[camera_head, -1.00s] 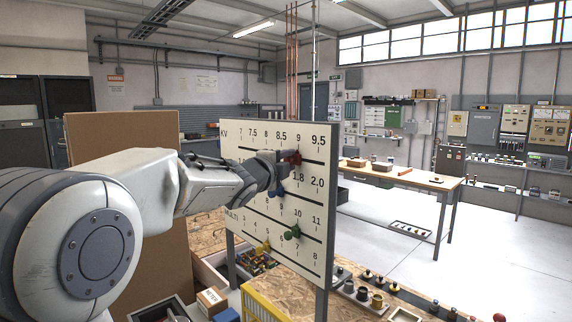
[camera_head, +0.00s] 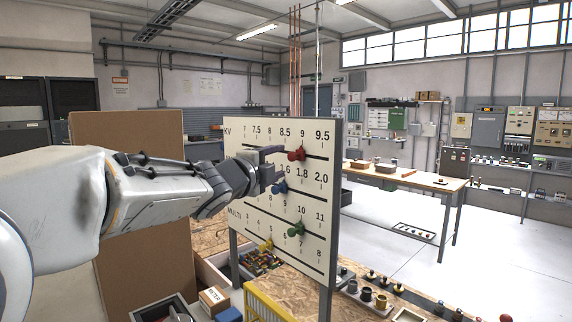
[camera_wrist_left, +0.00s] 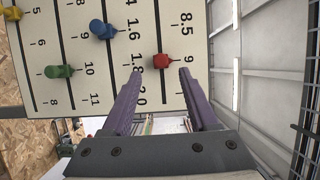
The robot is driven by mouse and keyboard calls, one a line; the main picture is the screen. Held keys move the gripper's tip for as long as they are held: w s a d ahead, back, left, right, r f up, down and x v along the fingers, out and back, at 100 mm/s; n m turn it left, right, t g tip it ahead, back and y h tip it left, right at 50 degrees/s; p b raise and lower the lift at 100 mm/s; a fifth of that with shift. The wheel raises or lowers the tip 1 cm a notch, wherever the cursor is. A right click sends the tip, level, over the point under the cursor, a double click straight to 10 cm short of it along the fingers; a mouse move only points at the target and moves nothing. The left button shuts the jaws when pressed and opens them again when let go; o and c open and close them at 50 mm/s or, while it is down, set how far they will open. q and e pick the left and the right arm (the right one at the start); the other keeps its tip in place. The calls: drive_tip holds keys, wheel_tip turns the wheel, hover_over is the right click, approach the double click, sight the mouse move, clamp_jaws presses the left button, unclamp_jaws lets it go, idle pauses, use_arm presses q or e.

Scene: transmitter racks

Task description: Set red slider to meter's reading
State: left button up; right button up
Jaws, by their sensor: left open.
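The red slider (camera_head: 297,154) sits on the top KV line of the white scale board (camera_head: 322,225), at about the 9 mark. It also shows in the left wrist view (camera_wrist_left: 163,61). My left gripper (camera_head: 276,164) is open just in front of the board, to the left of the slider. In the left wrist view its purple fingers (camera_wrist_left: 160,74) point at the board, with the red slider beyond and between their tips, not gripped. My right gripper is not in view. No meter dial can be read here.
A blue slider (camera_head: 279,187), a green slider (camera_head: 296,229) and a yellow slider (camera_head: 266,244) sit on the lower lines. A brown panel (camera_head: 140,235) stands behind my left arm.

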use_arm(q)
drive_tip(key=shift+v, duration=1.25)
drive_tip(key=s+d+f+n+g+y, duration=0.1)
drive_tip(key=s+d+f+n+g, duration=0.2)
drive_tip(key=f, duration=0.4)
drive_tip(key=s+f+n+g+y, duration=0.1)
drive_tip(key=s+f+n+g, duration=0.2)
drive_tip(key=f, duration=0.4)
drive_tip(key=s+d+f+n+g+y, duration=0.1)
drive_tip(key=s+d+f+n, duration=0.15)
drive_tip(key=s+f, duration=0.3)
drive_tip(key=s+f+n+g, duration=0.2)
drive_tip(key=s+f, duration=0.3)
drive_tip(key=s, duration=0.3)
drive_tip(key=s+f+n+g+y, duration=0.1)
drive_tip(key=s+f+g, duration=0.3)
drive_tip(key=s, duration=0.4)
drive_tip(key=s+a+f+n+g+y, duration=0.1)
drive_tip(key=s+f+n+g, duration=0.2)
drive_tip(key=s+f, duration=0.3)
drive_tip(key=s+g, duration=0.1)
drive_tip(key=s, duration=0.1)
drive_tip(key=shift+s, duration=0.35)
